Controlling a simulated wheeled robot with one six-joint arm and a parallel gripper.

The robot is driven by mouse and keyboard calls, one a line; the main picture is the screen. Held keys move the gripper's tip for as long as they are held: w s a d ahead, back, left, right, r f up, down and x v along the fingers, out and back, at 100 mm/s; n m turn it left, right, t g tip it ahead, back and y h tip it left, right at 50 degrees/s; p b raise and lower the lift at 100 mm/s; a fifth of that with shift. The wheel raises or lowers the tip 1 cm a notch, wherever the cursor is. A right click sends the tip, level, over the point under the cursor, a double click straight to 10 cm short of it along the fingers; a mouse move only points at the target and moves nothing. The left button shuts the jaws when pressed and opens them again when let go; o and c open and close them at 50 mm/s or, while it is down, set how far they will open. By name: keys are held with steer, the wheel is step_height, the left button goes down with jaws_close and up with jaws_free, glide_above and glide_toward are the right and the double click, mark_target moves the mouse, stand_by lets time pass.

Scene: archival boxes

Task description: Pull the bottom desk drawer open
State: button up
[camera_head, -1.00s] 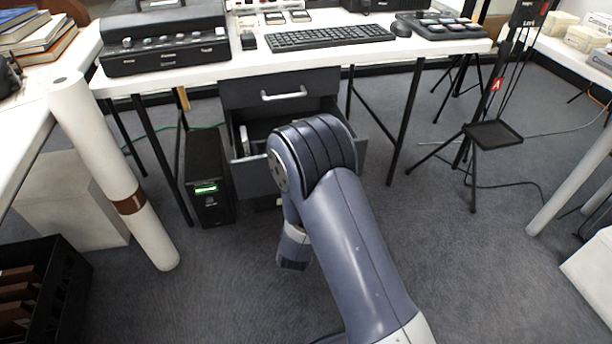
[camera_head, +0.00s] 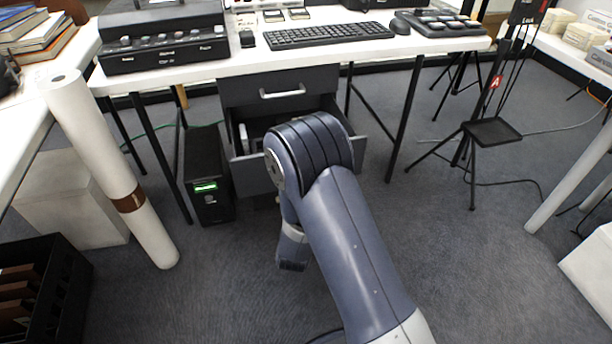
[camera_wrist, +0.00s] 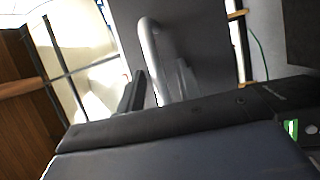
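The desk's drawer unit has a shut top drawer (camera_head: 283,92) with a silver handle. Below it the bottom drawer (camera_head: 246,172) stands pulled out, its inside partly visible from above. My arm covers the middle and right of its front. In the wrist view a silver bar handle (camera_wrist: 152,58) runs down a grey drawer front (camera_wrist: 208,32). My gripper (camera_wrist: 148,92) is at the lower end of this handle, with a dark finger beside it on the left. Whether the fingers are closed on the bar is unclear. In the head view the gripper is hidden.
A black box with a green display (camera_head: 207,187) stands on the floor left of the drawers. A white roll (camera_head: 105,165) leans at the left, near a black crate (camera_head: 68,285). A tripod stand (camera_head: 490,132) is at the right. Carpet between is open.

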steer(key=p+v, duration=0.1)
steer(key=v, duration=0.9)
steer(key=shift+s+p, duration=0.15)
steer(key=shift+p, duration=0.2)
steer(key=b+x, duration=0.2)
steer(key=x, duration=0.9)
steer(key=shift+w, duration=0.2)
steer(key=shift+s+a, duration=0.1)
